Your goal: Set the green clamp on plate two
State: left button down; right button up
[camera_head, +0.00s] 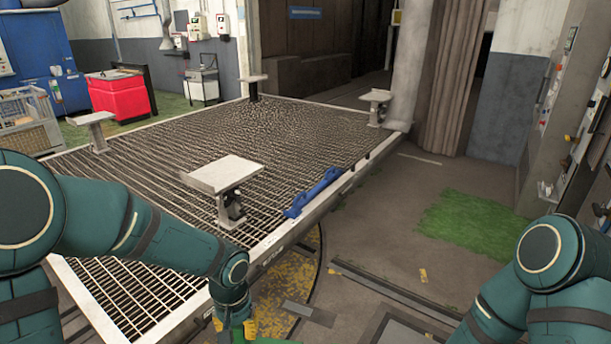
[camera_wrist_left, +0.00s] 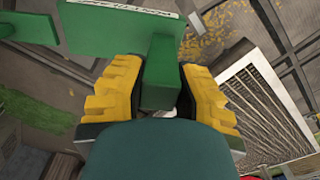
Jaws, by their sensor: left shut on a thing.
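The green clamp (camera_wrist_left: 160,72) fills the middle of the left wrist view, with its stem between the yellow fingers of my left gripper (camera_wrist_left: 163,85). A green strip of the clamp (camera_head: 278,341) shows at the bottom edge of the head view. My left gripper (camera_head: 238,328) is shut on it, low beside the front right edge of the grating table. Pale plates on posts stand on the grating: a near one (camera_head: 222,174), a left one (camera_head: 90,118), a far one (camera_head: 253,78) and a right one (camera_head: 375,94). I read no numbers on them. My right gripper is out of view.
The grating table (camera_head: 225,128) has a raised pale rim. A blue clamp-like piece (camera_head: 313,192) lies along its right rim. Bare floor (camera_head: 385,210) is free to the right. A red bin (camera_head: 118,94) stands behind at the left. A wall with panels is at the far right.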

aim_at(230, 174)
jog(key=i, duration=3.05)
jog(key=i+u, duration=0.15)
jog(key=i, duration=0.25)
jog(key=i+l+u, duration=0.1)
jog(key=i, duration=0.3)
jog(key=l+u, duration=0.1)
jog(key=u, duration=0.3)
